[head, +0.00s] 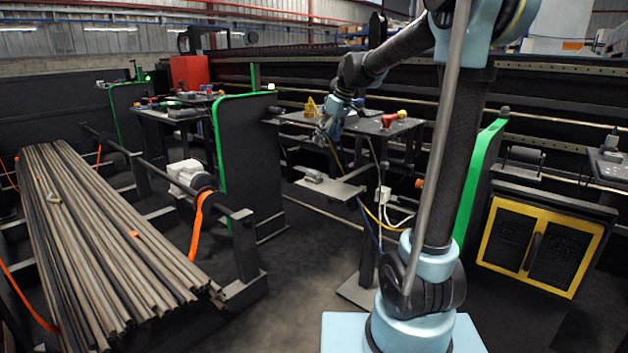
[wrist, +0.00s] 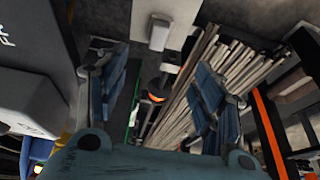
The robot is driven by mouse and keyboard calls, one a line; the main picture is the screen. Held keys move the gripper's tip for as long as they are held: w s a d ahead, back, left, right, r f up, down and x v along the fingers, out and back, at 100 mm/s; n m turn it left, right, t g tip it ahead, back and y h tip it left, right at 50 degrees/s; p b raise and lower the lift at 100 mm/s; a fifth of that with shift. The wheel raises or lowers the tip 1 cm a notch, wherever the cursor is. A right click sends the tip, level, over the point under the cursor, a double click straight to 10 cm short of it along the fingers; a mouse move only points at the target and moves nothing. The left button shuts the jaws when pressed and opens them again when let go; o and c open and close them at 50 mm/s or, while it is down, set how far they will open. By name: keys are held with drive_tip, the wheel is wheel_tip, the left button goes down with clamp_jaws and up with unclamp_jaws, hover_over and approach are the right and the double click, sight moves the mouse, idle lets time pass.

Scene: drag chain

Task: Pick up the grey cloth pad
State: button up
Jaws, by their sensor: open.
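I cannot make out the grey cloth pad for certain in either view. A small grey item (head: 312,176) lies on the low shelf below the middle work table, too small to tell what it is. My gripper (head: 326,130) hangs at the left part of that table, above and slightly right of the small grey item in the picture. In the wrist view my gripper (wrist: 158,95) has its two blue fingers spread wide, with nothing held between them. The floor and a bundle of bars show beyond the fingers.
The middle table (head: 383,125) carries a red and yellow item and a yellow piece. Cables hang below it. A green-edged panel (head: 232,165) stands left of it. Long bars (head: 100,240) lie on a rack at left. A yellow-framed cabinet (head: 540,245) stands at right.

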approach(314, 171)
drive_tip(key=x, duration=0.4)
drive_tip(key=shift+s+a+f, duration=0.1)
drive_tip(key=shift+s+f, duration=0.1)
drive_tip(key=shift+f, duration=0.2)
drive_tip(key=shift+w+x, duration=0.1)
drive_tip(key=shift+x, duration=1.3)
drive_tip(key=shift+w+x, duration=0.15)
drive_tip(key=shift+x, duration=1.3)
drive_tip(key=c, duration=1.2)
drive_tip(key=shift+r, duration=0.15)
wheel_tip(314, 171, up, 10)
drive_tip(key=shift+f, duration=0.1)
